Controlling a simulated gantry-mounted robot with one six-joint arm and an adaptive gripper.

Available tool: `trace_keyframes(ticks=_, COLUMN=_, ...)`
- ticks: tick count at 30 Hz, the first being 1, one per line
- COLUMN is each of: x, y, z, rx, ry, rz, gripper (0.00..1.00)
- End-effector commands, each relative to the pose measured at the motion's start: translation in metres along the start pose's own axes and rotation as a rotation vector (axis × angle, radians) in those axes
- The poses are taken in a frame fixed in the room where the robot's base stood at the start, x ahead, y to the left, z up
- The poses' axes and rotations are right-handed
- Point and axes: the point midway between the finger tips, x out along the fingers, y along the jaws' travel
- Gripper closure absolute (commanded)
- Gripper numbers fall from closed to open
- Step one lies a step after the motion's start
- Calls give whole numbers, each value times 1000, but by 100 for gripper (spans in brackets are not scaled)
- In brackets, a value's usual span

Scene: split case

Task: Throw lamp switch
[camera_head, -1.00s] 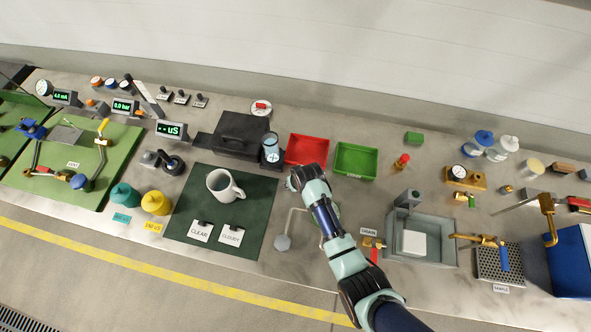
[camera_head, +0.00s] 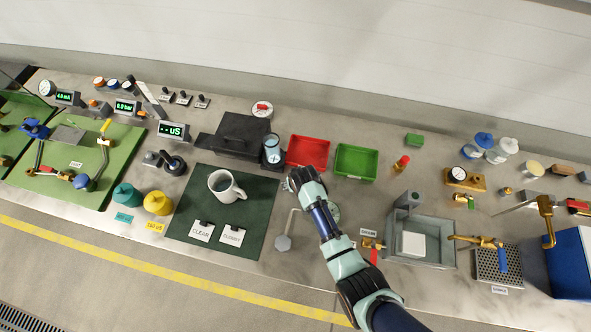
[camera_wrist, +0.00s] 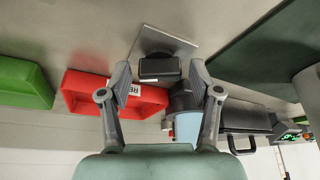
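My gripper (camera_head: 298,180) hangs over the bench at the right edge of the dark green mat, in front of the red bin. In the wrist view my gripper (camera_wrist: 160,82) has its two fingers spread apart with nothing held. A small black block (camera_wrist: 160,68) on a thin grey plate (camera_wrist: 175,42) appears between the fingertips; contact cannot be told. It may be the lamp switch, but no readable label confirms this. My gripper seems to hide it in the head view. Several small dark toggles (camera_head: 183,97) stand at the back left; their labels are too small to read.
The red bin (camera_head: 307,168) and green bin (camera_head: 338,174) stand behind my gripper. A clear-topped cylinder (camera_head: 271,142) stands beside the black case (camera_head: 240,128). A white mug (camera_head: 224,190) is on the mat (camera_head: 190,205). A sink (camera_head: 448,222) lies to the right.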

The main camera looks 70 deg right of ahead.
Motion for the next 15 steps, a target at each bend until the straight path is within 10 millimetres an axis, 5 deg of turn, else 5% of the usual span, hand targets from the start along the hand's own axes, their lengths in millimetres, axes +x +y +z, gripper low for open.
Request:
trace_keyframes(ticks=10, x=-2, y=0, z=0, rx=-1, ry=1, rz=0, gripper=29)
trace_keyframes(ticks=15, x=-27, y=0, z=0, rx=-1, ry=3, rz=0, gripper=29)
